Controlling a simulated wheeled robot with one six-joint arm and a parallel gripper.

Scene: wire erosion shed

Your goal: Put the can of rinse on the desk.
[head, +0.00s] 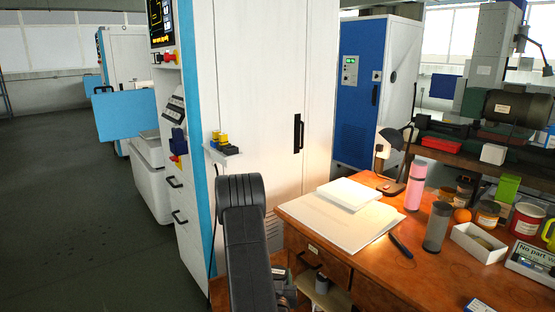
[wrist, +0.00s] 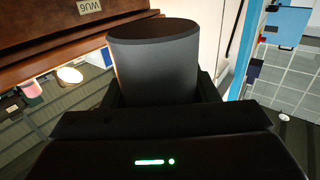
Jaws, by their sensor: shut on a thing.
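The can of rinse fills the middle of the wrist view as a plain dark grey cylinder (wrist: 155,65). My gripper (wrist: 158,92) is shut on it, with a black finger on each side. The wooden desk (head: 365,262) stands at the right in the head view. Its brown front with a label shows upper left in the wrist view (wrist: 55,28), and the can overlaps it in the picture. In the head view my dark arm reaches down beside the desk's left end; I cannot clearly make out the gripper there.
White papers (head: 345,212) cover the desk's back left. A pen (head: 401,245), grey tumbler (head: 437,227), pink flask (head: 417,184), lamp (head: 394,188), white box (head: 478,245) and several jars crowd the right. Bare wood lies along the front. A tall white cabinet (head: 262,110) stands behind my arm.

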